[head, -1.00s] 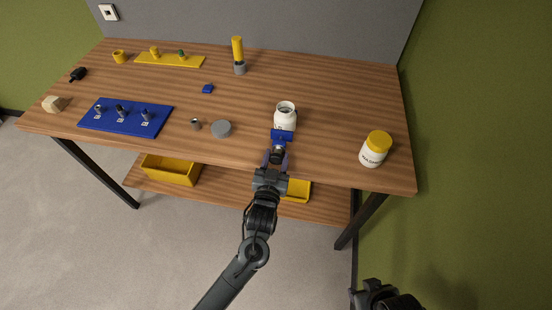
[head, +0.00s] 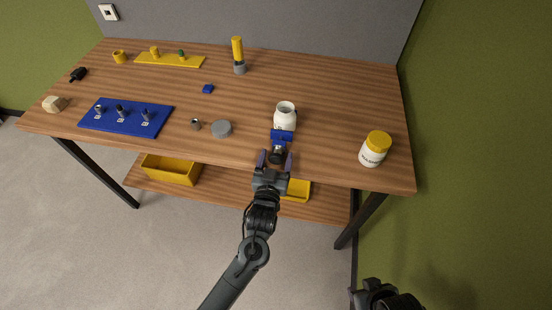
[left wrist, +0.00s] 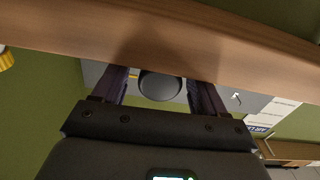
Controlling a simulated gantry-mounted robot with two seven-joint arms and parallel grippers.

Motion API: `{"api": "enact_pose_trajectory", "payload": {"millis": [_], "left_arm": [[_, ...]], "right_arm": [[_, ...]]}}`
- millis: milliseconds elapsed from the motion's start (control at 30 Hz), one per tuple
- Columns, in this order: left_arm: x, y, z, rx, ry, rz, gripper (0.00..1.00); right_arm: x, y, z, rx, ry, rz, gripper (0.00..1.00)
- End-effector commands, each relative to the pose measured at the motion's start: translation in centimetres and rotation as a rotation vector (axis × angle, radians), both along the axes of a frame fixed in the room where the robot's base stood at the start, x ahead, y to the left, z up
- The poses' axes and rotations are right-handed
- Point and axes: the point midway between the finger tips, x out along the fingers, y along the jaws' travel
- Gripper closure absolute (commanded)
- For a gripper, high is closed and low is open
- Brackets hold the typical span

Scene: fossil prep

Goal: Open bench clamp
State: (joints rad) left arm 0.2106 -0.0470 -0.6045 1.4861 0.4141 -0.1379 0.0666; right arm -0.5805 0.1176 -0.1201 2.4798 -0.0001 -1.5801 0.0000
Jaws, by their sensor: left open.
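The blue bench clamp (head: 281,136) sits at the table's front edge, with its dark round knob (head: 276,157) facing me. A white open-topped jar (head: 285,117) stands directly behind the clamp's blue part; whether the jaws touch it cannot be told. My left gripper (head: 275,159) is open at the front edge, one finger on each side of the knob. In the left wrist view the knob (left wrist: 160,86) lies between the two spread fingers, with gaps at both sides. My right gripper (head: 368,291) shows only partly at the bottom right, away from the table.
A white jar with a yellow lid (head: 375,149) stands to the right on the table (head: 330,90). A grey disc (head: 222,129) and a blue board (head: 95,122) with small parts lie to the left. Yellow bins (head: 171,170) sit on the lower shelf.

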Motion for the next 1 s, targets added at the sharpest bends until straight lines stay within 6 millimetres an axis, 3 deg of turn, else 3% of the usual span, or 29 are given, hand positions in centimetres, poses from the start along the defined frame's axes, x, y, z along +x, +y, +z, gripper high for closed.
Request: {"api": "enact_pose_trajectory", "payload": {"millis": [167,700,1000], "left_arm": [[-1.1,0.2,-0.1,0.0,0.001,0.0,0.28],[-9.3,1.8,-0.1,-0.001,0.002,0.0,0.28],[-10.6,2.0,0.0,0.0,0.0,0.0,0.28]], "right_arm": [[0.0,0.0,0.1,0.0,0.0,0.0,0.57],[0.0,-0.1,0.7,-0.004,-0.001,0.003,0.57],[0.0,-0.1,0.7,-0.004,-0.001,0.003,0.57]]}}
